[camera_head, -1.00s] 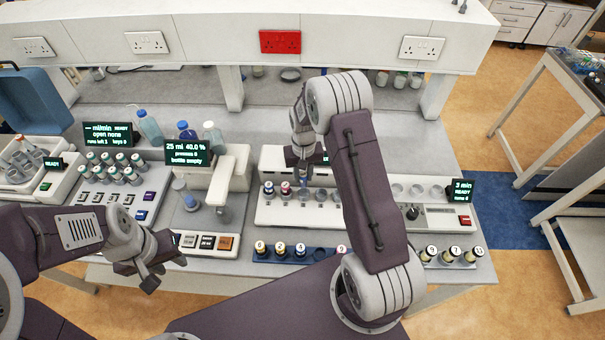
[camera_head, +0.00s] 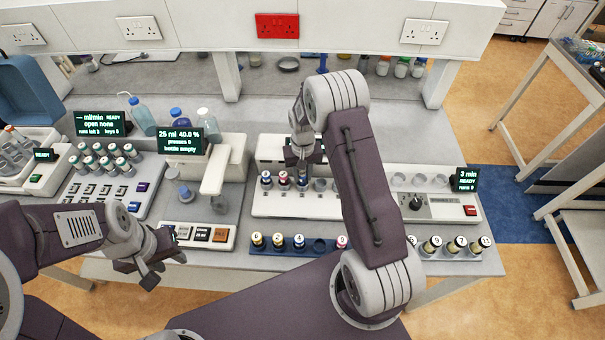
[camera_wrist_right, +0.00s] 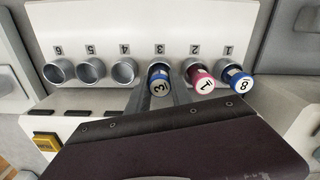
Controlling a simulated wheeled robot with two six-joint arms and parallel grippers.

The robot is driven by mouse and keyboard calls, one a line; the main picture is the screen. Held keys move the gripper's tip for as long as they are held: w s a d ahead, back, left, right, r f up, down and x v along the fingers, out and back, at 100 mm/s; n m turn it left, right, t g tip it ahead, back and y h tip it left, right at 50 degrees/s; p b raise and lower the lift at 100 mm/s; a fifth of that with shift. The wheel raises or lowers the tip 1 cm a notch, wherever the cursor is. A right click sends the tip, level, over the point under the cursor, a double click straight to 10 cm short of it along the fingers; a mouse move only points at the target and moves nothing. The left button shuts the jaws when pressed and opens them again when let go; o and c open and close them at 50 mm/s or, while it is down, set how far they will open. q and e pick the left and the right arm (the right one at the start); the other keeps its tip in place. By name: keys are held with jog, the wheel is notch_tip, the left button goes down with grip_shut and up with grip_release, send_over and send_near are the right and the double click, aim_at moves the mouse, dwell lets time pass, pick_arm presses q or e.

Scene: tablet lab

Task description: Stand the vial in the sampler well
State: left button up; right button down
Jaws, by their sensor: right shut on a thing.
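My right gripper (camera_head: 303,172) points down over the white sampler (camera_head: 268,205), its jaws shut on a vial with a blue cap marked 3 (camera_wrist_right: 158,84). In the right wrist view this vial is at well 3, its top leaning toward the camera like its neighbours. How deep it sits is hard to tell. Vials marked 1 (camera_wrist_right: 203,84) and 8 (camera_wrist_right: 238,80) stand in wells 2 and 1. Wells 4 (camera_wrist_right: 124,71), 5 and 6 are empty. My left gripper (camera_head: 160,273) hangs at the lower left, apparently open and empty.
A blue rack (camera_head: 268,250) with several vials and an empty slot (camera_head: 319,246) lies in front of the sampler. A dispenser (camera_head: 228,165) stands to its left.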

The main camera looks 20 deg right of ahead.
aim_at(303, 173)
jog(key=shift+f+b, duration=0.3)
jog(key=shift+f, duration=0.2)
jog(key=c, duration=1.1)
grip_release()
jog(key=shift+o, duration=0.2)
notch_tip(303, 173, up, 8)
jog(key=shift+r+b, duration=0.1)
jog(key=shift+b, duration=0.95)
jog(key=shift+r, duration=0.45)
